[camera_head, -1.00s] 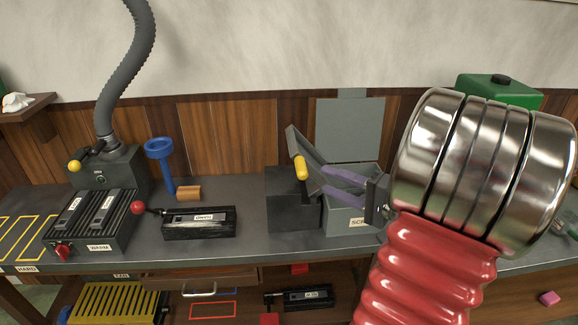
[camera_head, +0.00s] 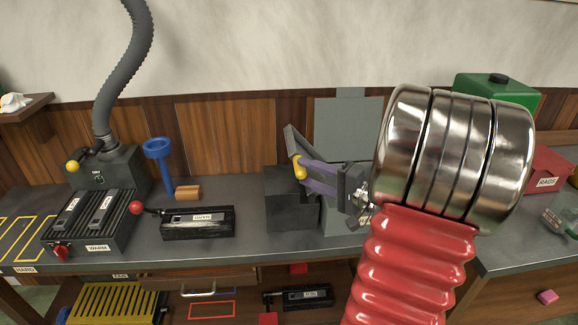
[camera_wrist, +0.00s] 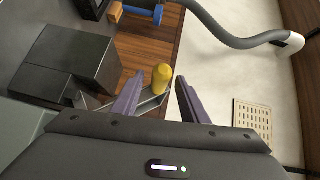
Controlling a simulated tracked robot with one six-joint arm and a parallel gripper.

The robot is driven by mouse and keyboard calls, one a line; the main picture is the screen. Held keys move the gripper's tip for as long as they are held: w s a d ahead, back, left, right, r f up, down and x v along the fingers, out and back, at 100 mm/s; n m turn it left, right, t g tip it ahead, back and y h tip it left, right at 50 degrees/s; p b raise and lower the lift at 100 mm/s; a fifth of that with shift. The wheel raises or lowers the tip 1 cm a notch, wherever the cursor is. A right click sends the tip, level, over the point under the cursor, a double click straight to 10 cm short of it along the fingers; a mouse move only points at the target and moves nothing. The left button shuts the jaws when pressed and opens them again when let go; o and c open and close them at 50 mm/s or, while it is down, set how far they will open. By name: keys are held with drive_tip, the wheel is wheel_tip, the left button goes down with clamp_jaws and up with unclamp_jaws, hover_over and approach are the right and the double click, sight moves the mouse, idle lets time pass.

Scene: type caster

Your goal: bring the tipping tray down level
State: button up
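The tipping tray (camera_head: 291,138) is a grey metal trough, tilted steeply up at its left end, above a dark block (camera_head: 288,212). Its yellow handle (camera_head: 299,168) sits at the tips of my gripper (camera_head: 307,175). My gripper's purple fingers are open, one above the other in the head view. In the wrist view, the handle (camera_wrist: 162,78) stands between the two spread fingertips, with a gap visible on each side. The tray (camera_wrist: 152,106) shows partly behind the fingers there. My gripper hides the tray's lower right part in the head view.
A grey scrap bin with a raised lid (camera_head: 348,125) stands right of the block, behind my gripper. On the bench to the left are a black mould (camera_head: 198,222), a blue funnel stand (camera_head: 160,155) and the warming plate (camera_head: 92,215). Bench space between mould and block is clear.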

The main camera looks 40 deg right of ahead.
drive_tip(key=w+a, duration=0.1)
drive_tip(key=w, duration=0.6)
drive_tip(key=shift+a+f, duration=0.15)
drive_tip(key=shift+f, duration=0.15)
drive_tip(key=shift+c, duration=0.6)
drive_tip(key=shift+s, duration=0.1)
clamp_jaws()
